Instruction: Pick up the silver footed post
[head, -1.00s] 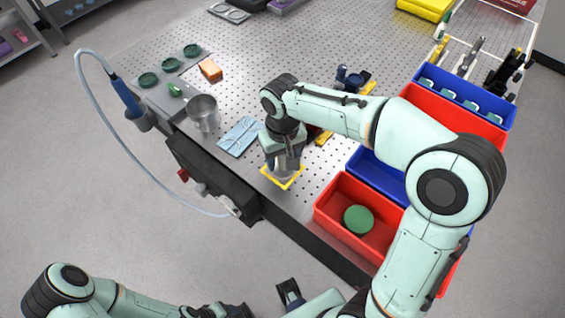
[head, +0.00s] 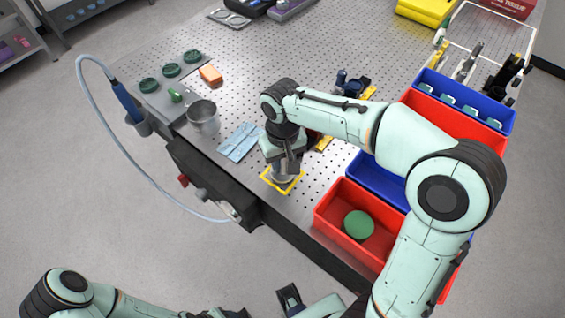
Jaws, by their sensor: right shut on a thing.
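The silver footed post (head: 281,179) stands at the front edge of the perforated table, inside a yellow square outline (head: 296,184). Only its lower grey part shows; the rest is hidden by my gripper. My right gripper (head: 283,168) points down over it and is shut on it. I see no clear gap between the post's foot and the table.
A red bin (head: 327,215) with a green disc (head: 358,224) and blue bins (head: 372,178) stand to the right. An orange block (head: 210,74) is farther back.

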